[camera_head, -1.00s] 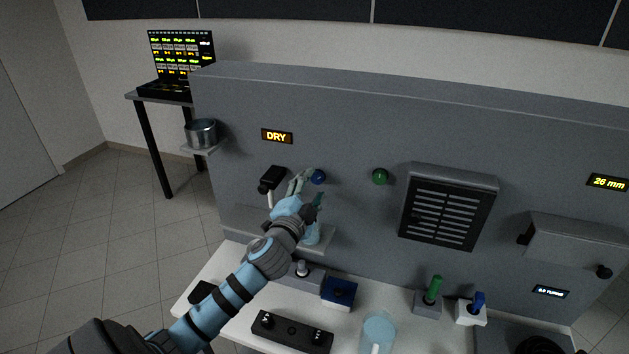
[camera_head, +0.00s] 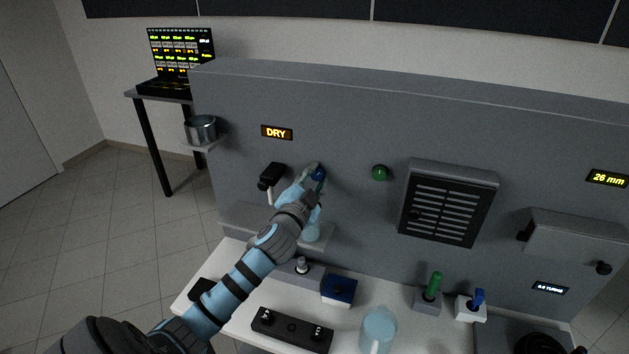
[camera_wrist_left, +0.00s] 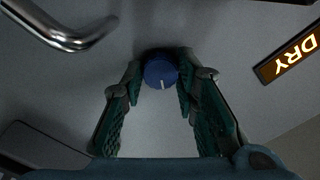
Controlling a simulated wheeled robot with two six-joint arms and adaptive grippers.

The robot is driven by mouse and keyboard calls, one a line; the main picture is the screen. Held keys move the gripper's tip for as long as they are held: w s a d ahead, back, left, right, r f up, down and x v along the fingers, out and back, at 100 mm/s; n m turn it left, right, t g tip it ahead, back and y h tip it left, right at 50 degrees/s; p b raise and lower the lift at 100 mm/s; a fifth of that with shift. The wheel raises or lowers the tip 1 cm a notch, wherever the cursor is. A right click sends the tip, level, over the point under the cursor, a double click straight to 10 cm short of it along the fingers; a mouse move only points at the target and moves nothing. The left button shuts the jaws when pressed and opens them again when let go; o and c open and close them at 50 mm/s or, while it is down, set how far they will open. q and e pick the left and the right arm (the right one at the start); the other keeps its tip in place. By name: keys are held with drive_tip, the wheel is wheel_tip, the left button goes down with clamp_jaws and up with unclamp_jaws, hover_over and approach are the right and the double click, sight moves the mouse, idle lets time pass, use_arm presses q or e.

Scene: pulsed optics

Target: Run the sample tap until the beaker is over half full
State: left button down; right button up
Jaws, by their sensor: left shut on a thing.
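A blue round knob (camera_head: 318,174) sticks out of the grey panel, right of the black tap (camera_head: 271,177) with its pale spout. My left gripper (camera_head: 313,172) is at the knob. In the left wrist view the knob (camera_wrist_left: 160,72), with a white mark on its face, sits between the two fingertips (camera_wrist_left: 162,78), which are shut on it. A beaker (camera_head: 311,233) stands on a small shelf below, partly hidden by my left arm; its fill level cannot be told. A display (camera_head: 277,134) reads "DRY", and it also shows in the left wrist view (camera_wrist_left: 290,53). My right gripper is not in view.
A green knob (camera_head: 380,173) and a vented box (camera_head: 449,205) are to the right on the panel. A metal pot (camera_head: 201,130) sits on a side shelf. The white bench (camera_head: 240,262) holds a control box (camera_head: 291,331), a blue box (camera_head: 339,291) and a clear jug (camera_head: 378,328).

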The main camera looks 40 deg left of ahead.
use_arm(q)
drive_tip(key=shift+n, duration=0.3)
drive_tip(key=c, duration=1.2)
unclamp_jaws()
drive_tip(key=shift+c, duration=0.2)
drive_tip(key=v, duration=1.2)
